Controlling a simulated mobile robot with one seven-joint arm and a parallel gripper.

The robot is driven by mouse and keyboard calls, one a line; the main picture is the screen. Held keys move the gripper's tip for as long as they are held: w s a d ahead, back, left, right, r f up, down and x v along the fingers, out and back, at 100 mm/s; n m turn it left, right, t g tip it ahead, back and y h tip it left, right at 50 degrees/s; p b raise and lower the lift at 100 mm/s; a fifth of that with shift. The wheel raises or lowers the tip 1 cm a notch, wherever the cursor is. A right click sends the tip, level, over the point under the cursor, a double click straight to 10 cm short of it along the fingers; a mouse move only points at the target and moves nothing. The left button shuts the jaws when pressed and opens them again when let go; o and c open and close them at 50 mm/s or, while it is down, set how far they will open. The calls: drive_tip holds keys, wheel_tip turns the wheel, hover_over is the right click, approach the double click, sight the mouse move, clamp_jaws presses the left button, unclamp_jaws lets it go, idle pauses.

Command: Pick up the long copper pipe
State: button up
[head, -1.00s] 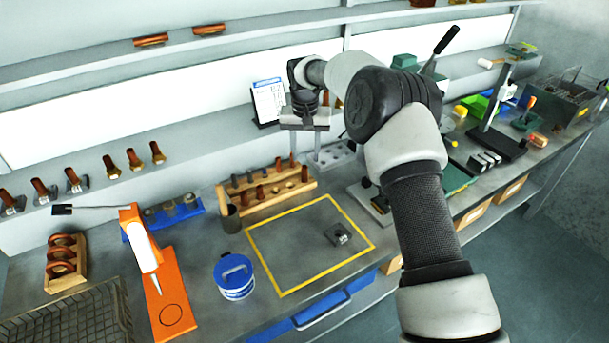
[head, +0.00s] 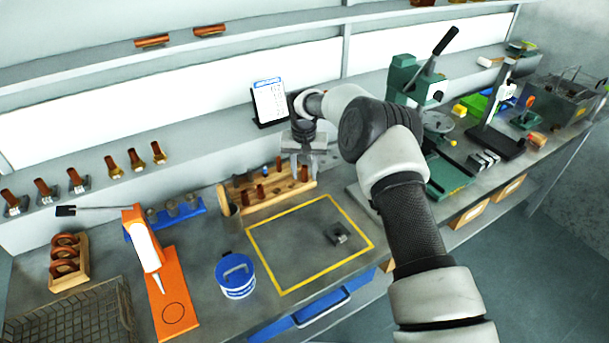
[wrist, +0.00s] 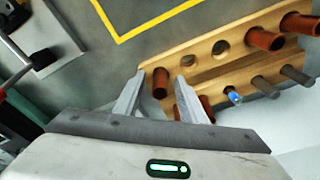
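Several copper pipes stand in a wooden rack (head: 244,208) behind the yellow outline; I cannot tell surely which is the long one. My gripper (head: 304,176) is over the rack's right end, pointing down. In the wrist view my gripper (wrist: 159,80) is open and empty. One copper pipe (wrist: 160,84) appears between its fingertips; depth is unclear, and I see no contact. Another copper pipe (wrist: 205,106) stands partly hidden by the right finger. Two wider copper pipes (wrist: 264,40) (wrist: 299,23) stand farther right.
Grey rods and a blue-tipped rod (wrist: 234,96) stand near the pipes. A blue-and-white canister (head: 235,277) and an orange stand (head: 168,290) are left of the yellow outline (head: 285,293). A green press (head: 410,85) stands right of my arm. The outline holds one small dark block (head: 337,234).

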clamp_jaws()
drive_tip(key=shift+r, duration=0.15)
